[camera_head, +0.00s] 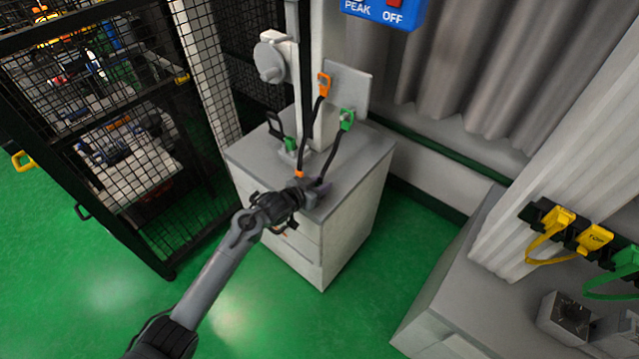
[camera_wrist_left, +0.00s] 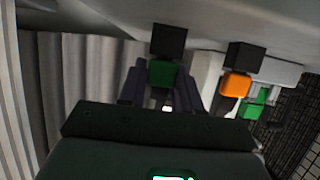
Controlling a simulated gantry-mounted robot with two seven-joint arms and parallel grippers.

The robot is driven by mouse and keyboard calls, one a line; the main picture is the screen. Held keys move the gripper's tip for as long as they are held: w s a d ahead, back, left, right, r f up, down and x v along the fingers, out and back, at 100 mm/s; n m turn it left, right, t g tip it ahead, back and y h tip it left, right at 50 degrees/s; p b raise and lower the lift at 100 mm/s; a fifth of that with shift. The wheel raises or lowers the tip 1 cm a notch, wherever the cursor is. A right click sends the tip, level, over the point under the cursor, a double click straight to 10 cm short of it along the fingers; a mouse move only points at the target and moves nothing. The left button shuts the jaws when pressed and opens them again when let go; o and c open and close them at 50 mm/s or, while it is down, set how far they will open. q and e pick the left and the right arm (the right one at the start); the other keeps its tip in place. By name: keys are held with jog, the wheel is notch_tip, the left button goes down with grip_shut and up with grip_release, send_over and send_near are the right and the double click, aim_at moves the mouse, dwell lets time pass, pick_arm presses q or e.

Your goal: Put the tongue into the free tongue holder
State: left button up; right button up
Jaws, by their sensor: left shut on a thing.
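In the head view my left gripper (camera_head: 308,190) is low at the front edge of the grey cabinet top. In the left wrist view a green tongue (camera_wrist_left: 162,74) sits between its two dark fingers, which are shut on it. A black block (camera_wrist_left: 169,40) shows directly beyond the green piece; I cannot tell whether they are joined. Beside it is an orange piece (camera_wrist_left: 236,84) with another black block (camera_wrist_left: 239,55). In the head view an orange tag (camera_head: 324,84) and a green tag (camera_head: 347,119) top two dark straps that run down towards the gripper.
A white column stands on the cabinet (camera_head: 345,215), with a black handle and green piece (camera_head: 290,143) beside it. A mesh fence (camera_head: 110,150) is left. Yellow tags (camera_head: 594,238) and a green strap hang on a black rack at right. Green floor lies open between.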

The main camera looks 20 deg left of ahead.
pick_arm(q)
jog(key=o, duration=0.9)
jog(key=shift+s, duration=0.2)
jog(key=p+v, duration=0.4)
jog(key=v, duration=0.6)
jog(key=shift+s+a+r, duration=0.1)
jog(key=shift+s+a, duration=0.05)
jog(key=shift+s, duration=0.05)
